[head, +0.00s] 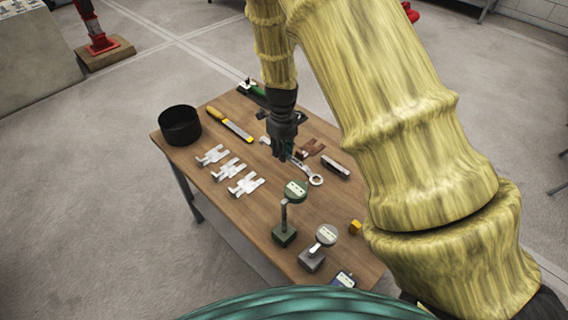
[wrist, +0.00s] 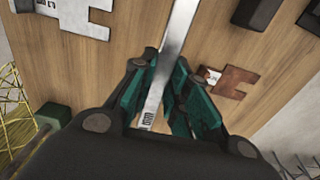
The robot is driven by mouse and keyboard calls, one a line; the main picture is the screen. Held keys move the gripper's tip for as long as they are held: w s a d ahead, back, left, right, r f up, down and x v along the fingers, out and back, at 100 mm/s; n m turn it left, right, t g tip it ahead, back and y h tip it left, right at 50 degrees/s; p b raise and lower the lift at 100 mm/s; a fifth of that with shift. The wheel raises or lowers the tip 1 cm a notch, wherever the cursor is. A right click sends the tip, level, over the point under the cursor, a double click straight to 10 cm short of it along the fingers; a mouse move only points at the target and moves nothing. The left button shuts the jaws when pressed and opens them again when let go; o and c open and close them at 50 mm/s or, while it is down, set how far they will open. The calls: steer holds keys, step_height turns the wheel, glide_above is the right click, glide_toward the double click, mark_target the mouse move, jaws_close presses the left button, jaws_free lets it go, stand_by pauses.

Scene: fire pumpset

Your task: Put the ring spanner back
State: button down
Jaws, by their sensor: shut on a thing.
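The ring spanner (head: 304,171) is a long silver tool. In the head view its ring end points toward the lower right, and its other end shows left of my gripper. My gripper (head: 283,155) is over the middle of the table (head: 232,222), shut on the spanner's shaft. In the wrist view the spanner (wrist: 180,28) runs up between the green fingers of my gripper (wrist: 167,68). The spanner is at or just above the table top; I cannot tell whether it touches. The fingers hide part of its shaft.
A brown shim (head: 312,147) and a dark block (head: 336,166) are close right of the spanner. Several silver shims (head: 229,168) lie left. A yellow-handled file (head: 229,124) and black pot (head: 180,126) are behind. A green gauge stand (head: 285,233) stands in front.

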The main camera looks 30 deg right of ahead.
mark_target(282, 168)
steer(key=shift+f, duration=2.65)
steer(key=c, duration=1.4)
jaws_free()
steer(key=shift+f, duration=0.15)
step_height(282, 168, up, 12)
steer(key=shift+r, duration=0.2)
